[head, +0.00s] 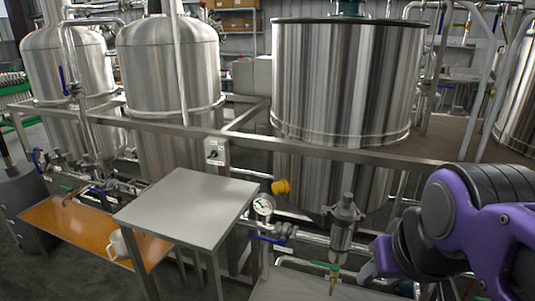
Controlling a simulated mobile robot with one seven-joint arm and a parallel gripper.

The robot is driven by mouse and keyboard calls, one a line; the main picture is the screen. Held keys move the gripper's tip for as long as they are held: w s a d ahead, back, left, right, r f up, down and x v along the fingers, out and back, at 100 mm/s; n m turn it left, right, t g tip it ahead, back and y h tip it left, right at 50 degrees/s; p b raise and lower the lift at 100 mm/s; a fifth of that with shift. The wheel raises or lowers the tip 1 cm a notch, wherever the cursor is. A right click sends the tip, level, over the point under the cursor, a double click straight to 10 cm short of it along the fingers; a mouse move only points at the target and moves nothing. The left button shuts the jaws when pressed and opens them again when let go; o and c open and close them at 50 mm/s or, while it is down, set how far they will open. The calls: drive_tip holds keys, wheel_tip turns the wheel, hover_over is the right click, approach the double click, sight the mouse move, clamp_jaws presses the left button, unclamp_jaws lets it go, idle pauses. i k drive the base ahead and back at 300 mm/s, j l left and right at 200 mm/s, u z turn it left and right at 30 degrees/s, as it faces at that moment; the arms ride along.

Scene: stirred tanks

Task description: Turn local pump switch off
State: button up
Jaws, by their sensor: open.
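A small pale box with a dark knob, apparently the local pump switch (216,151), is fixed to the horizontal steel rail in the head view, left of centre. Its knob setting is too small to read. My gripper (372,267) is at the lower right, at the end of my purple and black arm. It is open, with nothing seen between its fingers. It is well to the right of the switch and lower in the picture, apart from it. Part of the gripper is hidden by my own arm.
A grey-topped table (187,207) stands in front of the switch. A pressure gauge (263,206), a yellow knob (281,187) and a filter unit (343,222) lie between switch and gripper. A large steel tank (345,80) stands behind the rail. An orange tray (75,228) is at the left.

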sight(214, 154)
drive_tip(key=i+j+u, duration=0.15)
drive_tip(key=j, duration=0.3)
drive_tip(key=i+j+u, duration=0.15)
drive_tip(key=j, duration=0.25)
drive_tip(key=i+j+u, duration=0.1)
drive_tip(key=i+j, duration=0.2)
drive_tip(key=j, duration=0.1)
